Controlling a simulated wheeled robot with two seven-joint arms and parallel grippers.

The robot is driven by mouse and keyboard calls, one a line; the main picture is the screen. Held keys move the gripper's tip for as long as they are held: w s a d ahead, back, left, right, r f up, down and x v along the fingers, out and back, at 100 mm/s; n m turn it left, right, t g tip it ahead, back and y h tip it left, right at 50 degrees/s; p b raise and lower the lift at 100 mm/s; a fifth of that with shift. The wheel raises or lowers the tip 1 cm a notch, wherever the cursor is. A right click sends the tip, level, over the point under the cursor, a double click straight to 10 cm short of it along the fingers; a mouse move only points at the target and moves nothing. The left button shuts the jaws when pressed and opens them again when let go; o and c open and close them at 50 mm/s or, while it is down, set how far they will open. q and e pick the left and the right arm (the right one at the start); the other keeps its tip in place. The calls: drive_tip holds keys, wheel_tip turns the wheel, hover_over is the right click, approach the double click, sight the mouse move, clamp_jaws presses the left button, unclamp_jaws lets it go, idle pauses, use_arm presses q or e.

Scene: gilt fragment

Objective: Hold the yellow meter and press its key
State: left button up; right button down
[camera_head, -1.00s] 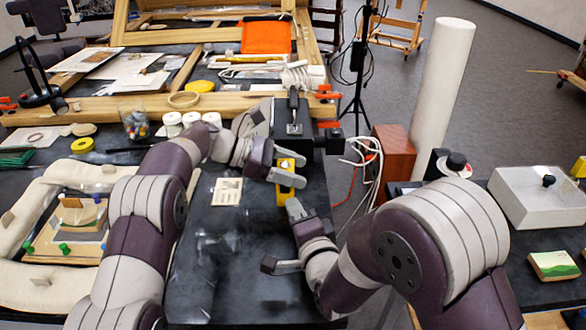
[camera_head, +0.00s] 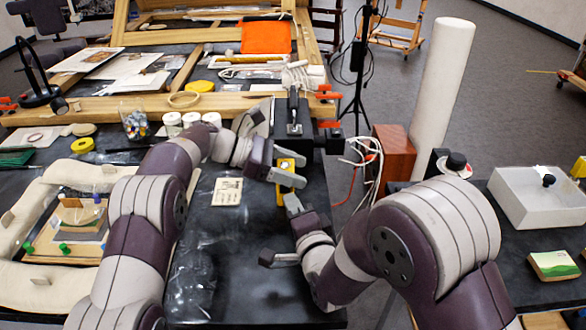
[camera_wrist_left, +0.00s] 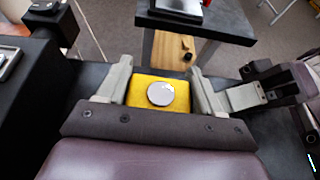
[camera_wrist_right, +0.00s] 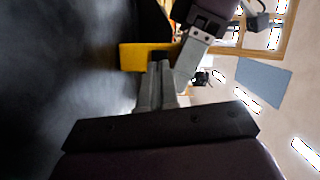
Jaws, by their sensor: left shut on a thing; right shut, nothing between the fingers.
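The yellow meter (camera_head: 285,178) is a small block near the right edge of the dark table in the head view. In the left wrist view the meter (camera_wrist_left: 143,88) shows a round pale disc on its face and sits between both fingers. My left gripper (camera_head: 285,170) is shut on it. My right gripper (camera_head: 291,203) is shut and empty, with its fingertips just below the meter in the head view. In the right wrist view the closed fingers (camera_wrist_right: 160,72) point at the yellow body (camera_wrist_right: 138,57); I cannot tell whether they touch. The key is not clearly visible.
A black device (camera_head: 294,125) stands just behind the meter. A small printed card (camera_head: 228,191) lies to the left. Loose white cables (camera_head: 362,160) hang at the table's right edge. The front of the dark table (camera_head: 225,270) is mostly clear.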

drive_tip(key=shift+w, duration=0.2)
idle(0.5)
drive_tip(key=shift+v, duration=2.5)
idle(0.5)
drive_tip(key=d, duration=0.1)
drive_tip(key=w+d, duration=0.1)
drive_tip(key=d, duration=0.1)
drive_tip(key=shift+w+f+m, duration=0.1)
drive_tip(key=shift+m, duration=0.2)
drive_tip(key=s+a+m+g+y, duration=0.1)
drive_tip(key=y, duration=0.1)
drive_tip(key=s+a+m+g+y, duration=0.1)
drive_tip(key=s+a+y, duration=0.1)
drive_tip(key=s+a+m+g+y, duration=0.1)
drive_tip(key=a+g+y, duration=0.1)
drive_tip(key=shift+s+a+f+y, duration=0.1)
drive_tip(key=shift+s+a+y, duration=0.15)
drive_tip(key=shift+y, duration=0.15)
drive_tip(key=shift+m, duration=0.6)
drive_tip(key=w, duration=0.8)
drive_tip(key=shift+w+d, duration=0.15)
drive_tip(key=shift+w, duration=0.2)
drive_tip(key=shift+w, duration=0.1)
